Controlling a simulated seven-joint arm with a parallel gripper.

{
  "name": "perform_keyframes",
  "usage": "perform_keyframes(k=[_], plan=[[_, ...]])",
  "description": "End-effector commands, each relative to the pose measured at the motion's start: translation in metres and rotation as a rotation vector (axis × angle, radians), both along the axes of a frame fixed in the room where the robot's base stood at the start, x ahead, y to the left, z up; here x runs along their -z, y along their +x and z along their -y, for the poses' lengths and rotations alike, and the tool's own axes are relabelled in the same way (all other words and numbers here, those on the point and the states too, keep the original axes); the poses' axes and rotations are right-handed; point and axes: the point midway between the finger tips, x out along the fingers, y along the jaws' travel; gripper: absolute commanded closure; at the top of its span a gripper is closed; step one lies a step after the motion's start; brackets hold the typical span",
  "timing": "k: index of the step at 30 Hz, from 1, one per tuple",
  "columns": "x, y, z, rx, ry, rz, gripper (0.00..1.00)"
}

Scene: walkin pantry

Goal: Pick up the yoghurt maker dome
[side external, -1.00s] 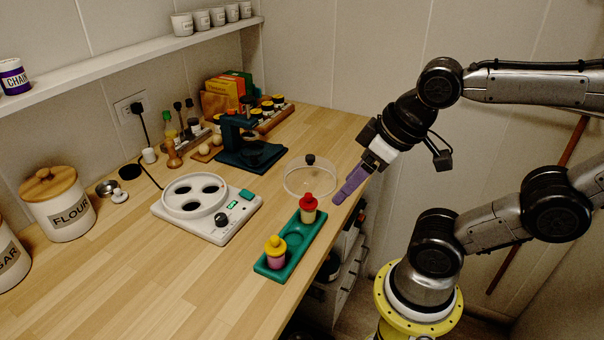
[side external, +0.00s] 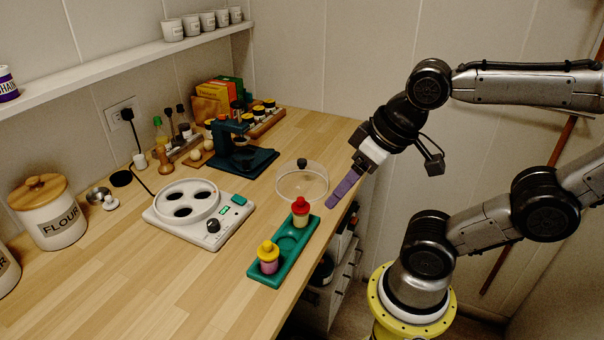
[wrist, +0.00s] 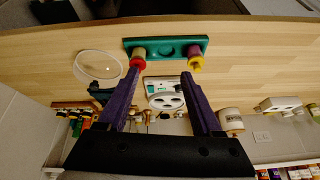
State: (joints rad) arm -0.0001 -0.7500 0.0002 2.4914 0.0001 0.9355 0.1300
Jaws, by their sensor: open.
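The yoghurt maker dome (side external: 302,186) is a clear, low round cover with a black knob on top. It stands on the wooden counter behind the green tray. In the wrist view the dome (wrist: 97,64) is at the upper left, outside the space between the fingers. My gripper (side external: 333,203) has purple fingers and hangs to the right of the dome, near the counter's edge, apart from it. In the wrist view my gripper (wrist: 160,74) is open, with nothing held between its fingers.
The green tray (side external: 282,247) in front of the dome holds a red-topped jar (side external: 301,212) and a yellow-topped jar (side external: 268,258). The white yoghurt maker base (side external: 199,212) is to the left. A dark teal device (side external: 240,152) stands behind.

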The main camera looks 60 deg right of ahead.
Motion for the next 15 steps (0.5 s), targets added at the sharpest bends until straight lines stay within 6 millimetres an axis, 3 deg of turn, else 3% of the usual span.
perform_keyframes(k=[4, 8, 15], plan=[[-0.030, 0.011, 0.001, 0.201, 0.096, -0.012, 0.33], [-0.058, 0.034, 0.011, 0.445, 0.181, -0.062, 0.33], [-0.092, 0.100, 0.056, 0.957, 0.303, -0.179, 0.33]])
